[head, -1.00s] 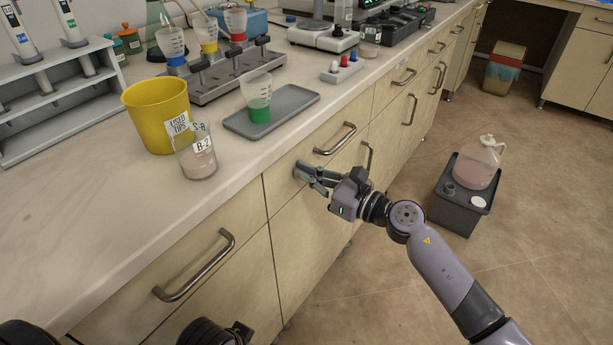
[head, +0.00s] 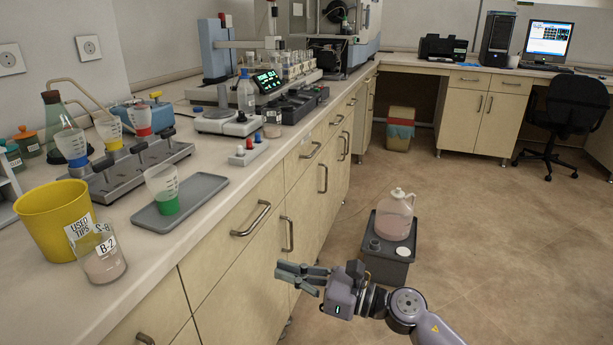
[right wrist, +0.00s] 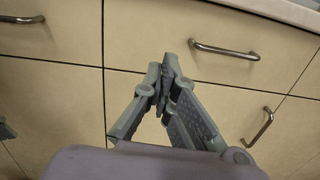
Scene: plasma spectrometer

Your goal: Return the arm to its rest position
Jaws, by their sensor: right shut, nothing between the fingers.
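My right gripper (head: 291,275) is in front of the drawer and cabinet fronts, below the counter top, at the lower middle of the head view. Its fingertips meet in the right wrist view (right wrist: 165,72), so it is shut with nothing between the fingers. The cabinet fronts (right wrist: 60,85) and a drawer handle (right wrist: 225,50) show behind the fingers there. My right arm comes in from the lower right of the head view. My left gripper is not in the head view.
The counter (head: 148,245) holds a yellow tips bin (head: 48,222), a labelled beaker (head: 104,265), a grey tray (head: 205,190) with a green-filled cup (head: 163,196), and instruments behind. A jug (head: 395,213) stands on a dark grey box (head: 397,262) on the floor. Open floor lies right.

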